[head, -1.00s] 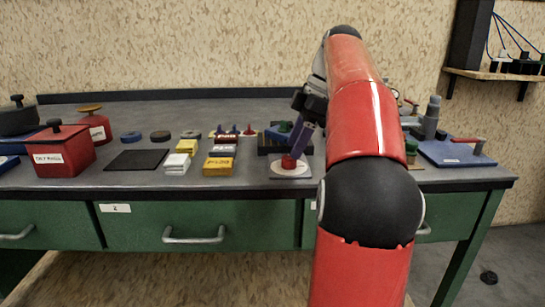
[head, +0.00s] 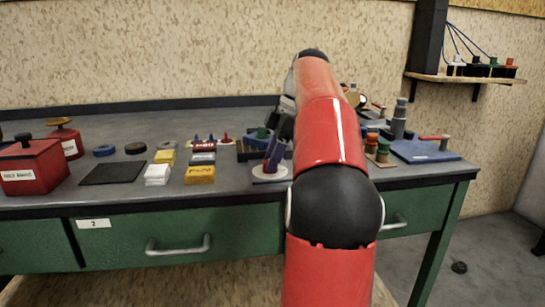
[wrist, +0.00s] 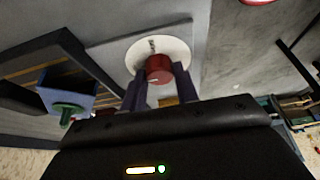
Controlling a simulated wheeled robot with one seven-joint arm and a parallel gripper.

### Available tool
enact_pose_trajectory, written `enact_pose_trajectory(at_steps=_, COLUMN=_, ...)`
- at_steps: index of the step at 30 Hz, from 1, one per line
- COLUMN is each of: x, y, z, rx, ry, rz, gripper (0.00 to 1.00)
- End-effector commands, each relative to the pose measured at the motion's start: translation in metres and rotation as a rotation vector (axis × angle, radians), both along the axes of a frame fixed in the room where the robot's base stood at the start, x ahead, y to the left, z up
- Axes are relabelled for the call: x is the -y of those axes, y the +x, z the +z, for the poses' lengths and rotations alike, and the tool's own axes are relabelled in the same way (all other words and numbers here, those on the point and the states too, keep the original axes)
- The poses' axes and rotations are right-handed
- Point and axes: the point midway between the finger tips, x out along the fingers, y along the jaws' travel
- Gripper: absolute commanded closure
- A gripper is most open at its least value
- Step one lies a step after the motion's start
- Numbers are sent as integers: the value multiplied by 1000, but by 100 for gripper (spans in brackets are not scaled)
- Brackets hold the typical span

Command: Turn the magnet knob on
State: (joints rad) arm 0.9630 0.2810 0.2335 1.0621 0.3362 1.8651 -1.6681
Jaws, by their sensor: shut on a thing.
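The magnet knob is a red round knob (wrist: 159,69) with a pale mark, on a white disc (wrist: 150,46) fixed to a grey square plate (wrist: 110,50). In the head view the white disc (head: 264,172) sits near the table's front edge, and the knob is mostly hidden behind the fingers. My gripper (head: 274,158) reaches down onto it with dark purple fingers. In the wrist view my gripper (wrist: 160,82) has one finger on each side of the red knob, shut on it.
A dark tray with a blue block (wrist: 68,88) lies close beside the plate. Yellow and white blocks (head: 199,174), a black square pad (head: 112,172) and a red box (head: 38,165) stand left on the table (head: 230,187). A blue board with a red lever (head: 425,150) is at right.

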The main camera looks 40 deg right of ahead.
Motion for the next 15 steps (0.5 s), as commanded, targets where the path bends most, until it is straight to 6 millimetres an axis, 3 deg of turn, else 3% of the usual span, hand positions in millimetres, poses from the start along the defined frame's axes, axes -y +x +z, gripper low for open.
enact_pose_trajectory(at_steps=8, x=0, y=0, z=1, rx=1, ry=-2, rz=-32, gripper=93)
enact_pose_trajectory(at_steps=15, x=-2, y=-1, z=1, rx=2, ry=-1, rz=-161, gripper=93)
